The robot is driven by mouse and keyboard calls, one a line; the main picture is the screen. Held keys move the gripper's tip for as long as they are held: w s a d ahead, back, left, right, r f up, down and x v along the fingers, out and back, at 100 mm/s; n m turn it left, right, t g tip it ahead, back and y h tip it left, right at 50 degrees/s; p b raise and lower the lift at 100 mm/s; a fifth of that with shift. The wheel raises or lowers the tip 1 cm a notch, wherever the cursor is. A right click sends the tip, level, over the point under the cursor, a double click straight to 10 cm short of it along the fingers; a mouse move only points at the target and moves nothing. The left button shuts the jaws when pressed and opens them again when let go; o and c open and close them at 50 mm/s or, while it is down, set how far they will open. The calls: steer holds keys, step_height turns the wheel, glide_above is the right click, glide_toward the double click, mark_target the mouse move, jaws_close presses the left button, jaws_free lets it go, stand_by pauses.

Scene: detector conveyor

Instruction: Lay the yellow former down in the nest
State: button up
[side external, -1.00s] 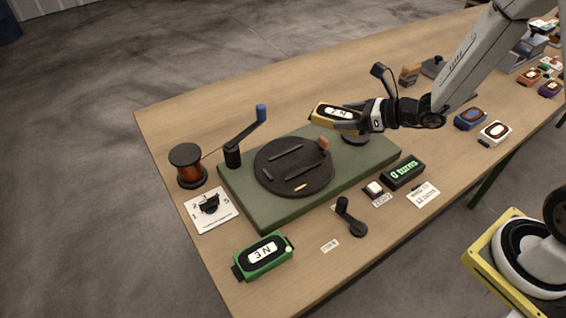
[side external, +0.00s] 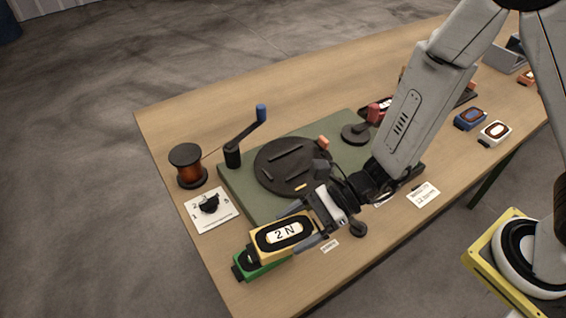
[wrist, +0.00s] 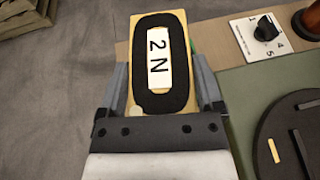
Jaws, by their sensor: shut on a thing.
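The yellow former (side external: 282,234) has a black oval band and a white label reading "2 N". My gripper (wrist: 160,90) is shut on its two sides, and the former fills the middle of the wrist view (wrist: 159,60). In the side view it hangs over the front-left of the table and partly covers the green former (side external: 262,267); the gap between them cannot be told. A round black plate (side external: 268,172) with raised bars and a small yellow mark sits on the green base (side external: 236,197), behind the held former. It may be the nest.
A crank with a blue knob (side external: 262,112) stands up behind the round plate. A copper wire spool (side external: 187,165) and a white dial card (side external: 208,210) are at the left. Blue (side external: 470,118) and white (side external: 494,133) formers lie at the right.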

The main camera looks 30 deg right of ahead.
steer(key=s+a, duration=0.1)
steer(key=s+a+n+g, duration=0.1)
steer(key=s, duration=0.1)
steer(key=s+a+g, duration=0.1)
steer(key=shift+s+f+n, duration=0.3)
steer(key=shift+n, duration=0.1)
steer(key=shift+f, duration=0.1)
glide_above(295, 287)
steer(key=shift+f, duration=2.8)
steer(key=shift+f, duration=1.9)
steer(key=shift+f, duration=0.2)
steer(key=o, duration=1.1)
steer(key=shift+d, duration=0.1)
steer(key=shift+v, duration=3.85)
